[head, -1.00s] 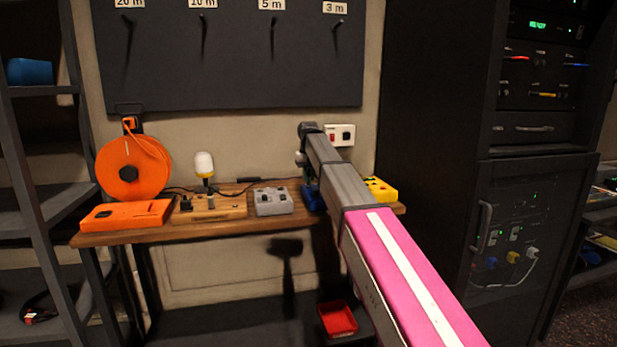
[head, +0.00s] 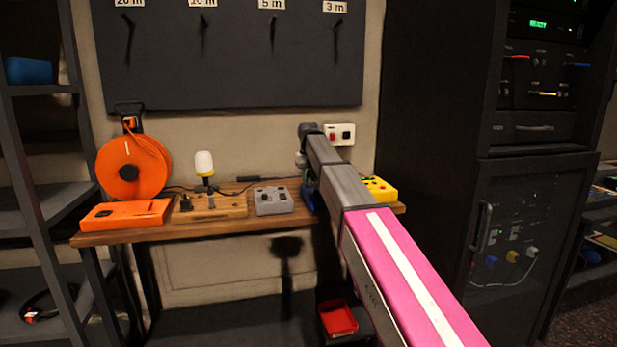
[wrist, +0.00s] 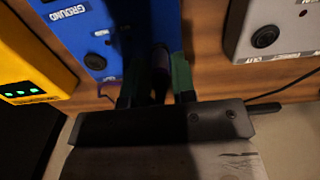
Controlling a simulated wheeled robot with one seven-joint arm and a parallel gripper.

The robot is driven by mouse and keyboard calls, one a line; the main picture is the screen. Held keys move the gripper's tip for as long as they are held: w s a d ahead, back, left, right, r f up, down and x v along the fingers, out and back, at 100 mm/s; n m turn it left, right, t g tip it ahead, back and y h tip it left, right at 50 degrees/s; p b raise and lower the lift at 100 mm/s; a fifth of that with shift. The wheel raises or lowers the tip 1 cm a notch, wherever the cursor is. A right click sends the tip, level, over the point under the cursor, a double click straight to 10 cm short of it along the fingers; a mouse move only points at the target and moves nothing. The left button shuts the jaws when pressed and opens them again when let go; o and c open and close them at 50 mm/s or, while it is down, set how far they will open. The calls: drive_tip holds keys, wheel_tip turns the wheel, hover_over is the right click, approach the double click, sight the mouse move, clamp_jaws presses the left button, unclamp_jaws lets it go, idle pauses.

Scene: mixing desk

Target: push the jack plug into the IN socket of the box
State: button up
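The blue box (wrist: 112,50) lies just beyond my gripper (wrist: 158,78) in the wrist view, with a GROUND label and a round dark socket at its near left. A dark, purple-tinted jack plug (wrist: 160,62) sits between my two fingers, which look closed against its sides. The plug points toward the box's right part, which is in shadow. I cannot tell whether its tip touches or enters a socket, and no IN label is readable. In the head view my arm hides the gripper and most of the blue box.
A yellow box (wrist: 32,65) with green lights stands left of the blue box. A grey box (wrist: 275,30) with a socket stands to the right, and a black cable runs near it. The head view shows an orange reel (head: 133,168) and lamp (head: 204,163) further left.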

drive_tip(key=shift+o, duration=1.3)
wheel_tip(320, 180, up, 11)
drive_tip(key=shift+f, duration=0.1)
